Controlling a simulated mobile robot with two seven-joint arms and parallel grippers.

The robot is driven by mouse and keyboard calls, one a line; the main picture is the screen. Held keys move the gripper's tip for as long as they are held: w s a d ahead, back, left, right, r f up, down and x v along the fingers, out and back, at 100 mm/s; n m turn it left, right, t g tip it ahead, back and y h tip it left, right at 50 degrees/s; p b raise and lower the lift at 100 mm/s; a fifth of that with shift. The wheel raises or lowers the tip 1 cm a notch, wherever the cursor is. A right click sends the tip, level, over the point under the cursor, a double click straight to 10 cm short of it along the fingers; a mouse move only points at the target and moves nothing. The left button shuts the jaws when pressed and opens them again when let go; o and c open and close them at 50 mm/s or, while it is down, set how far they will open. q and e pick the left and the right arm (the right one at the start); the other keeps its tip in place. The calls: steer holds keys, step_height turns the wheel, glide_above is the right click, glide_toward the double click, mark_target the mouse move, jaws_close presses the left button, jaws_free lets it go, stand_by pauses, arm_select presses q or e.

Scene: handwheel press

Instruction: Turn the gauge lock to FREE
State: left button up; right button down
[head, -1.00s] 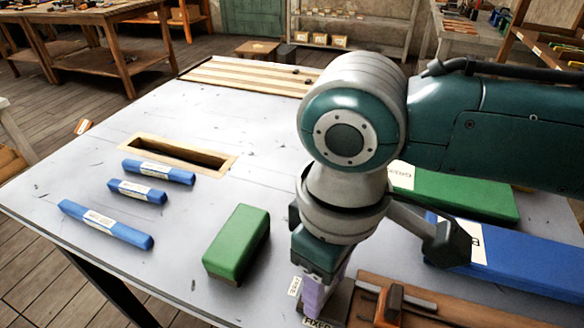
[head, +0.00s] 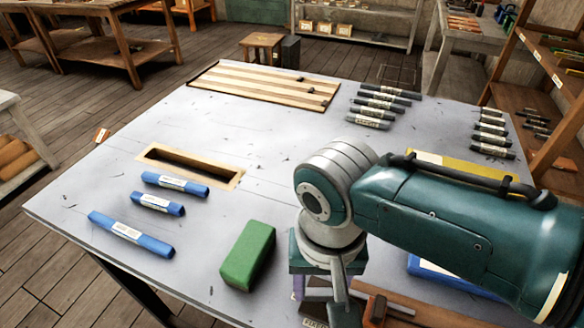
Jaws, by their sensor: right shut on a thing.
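The gauge lock shows at the bottom edge in the head view as a purple lever (head: 298,286) above a small dark plate with a white label (head: 313,323). The label is cut off by the frame and too small to read surely. My right gripper (head: 322,293) points down at the lock and is shut, with the purple lever at its left side. The wrist and fingers hide most of the lever and the grip. My left gripper is out of view.
A green block (head: 248,256) stands just left of my right gripper. Several blue bars (head: 132,233) lie at left beside a wood-framed slot (head: 232,180). A brown wooden piece (head: 405,310) and a blue block (head: 425,270) lie to the right, partly under my arm. The table's middle is clear.

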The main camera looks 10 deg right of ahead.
mark_target(319, 290)
steer(key=shift+w+m+p, duration=0.2)
steer(key=shift+m+p, duration=0.3)
steer(key=shift+m, duration=1.4)
steer(key=shift+c, duration=1.4)
jaws_free()
step_height(319, 290, up, 10)
steer(key=p, duration=0.4)
steer(key=shift+p, duration=0.3)
